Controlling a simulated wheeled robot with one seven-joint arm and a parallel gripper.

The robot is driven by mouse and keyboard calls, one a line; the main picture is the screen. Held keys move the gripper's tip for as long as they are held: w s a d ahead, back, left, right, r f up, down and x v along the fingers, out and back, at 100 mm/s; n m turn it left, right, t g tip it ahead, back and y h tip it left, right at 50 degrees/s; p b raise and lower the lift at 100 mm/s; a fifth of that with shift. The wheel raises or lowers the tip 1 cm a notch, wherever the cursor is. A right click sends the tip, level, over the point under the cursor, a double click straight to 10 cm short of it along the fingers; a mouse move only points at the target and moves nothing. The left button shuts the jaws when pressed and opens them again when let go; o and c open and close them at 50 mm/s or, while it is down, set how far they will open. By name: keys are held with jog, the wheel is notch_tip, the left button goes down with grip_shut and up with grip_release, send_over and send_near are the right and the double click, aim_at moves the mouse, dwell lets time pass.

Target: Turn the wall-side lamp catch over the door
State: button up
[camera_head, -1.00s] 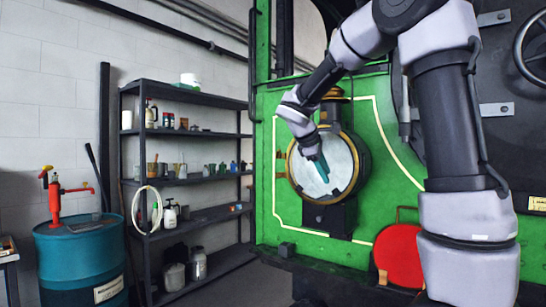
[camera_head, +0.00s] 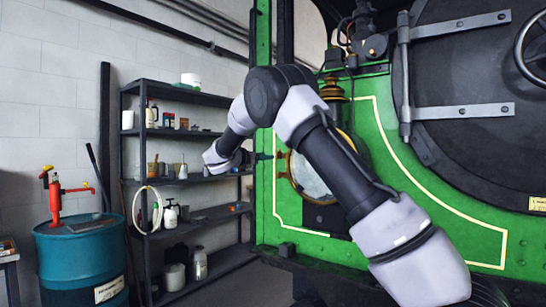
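The lamp (camera_head: 309,179) is mounted on the green front panel. It has a round pale glass, a brass rim and a brass chimney top (camera_head: 334,92). My forearm crosses in front of its right part. On its left, wall-side edge, small brass fittings (camera_head: 281,174) stick out; one of them seems to be the catch, but its turn position is too small to tell. My gripper (camera_head: 268,156) is at the lamp's left, pointing right, close to the upper brass fitting. I cannot tell whether it touches, and its fingers are too small and dark to read.
A dark shelf rack (camera_head: 188,132) with bottles and cans stands against the wall, behind my wrist. A blue drum (camera_head: 82,262) with a red pump (camera_head: 57,196) is at the left. The large dark round door (camera_head: 470,130) with strap hinges is at the right.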

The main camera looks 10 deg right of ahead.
aim_at(278, 154)
jog(key=x, duration=0.6)
jog(key=shift+s, duration=0.1)
grip_shut()
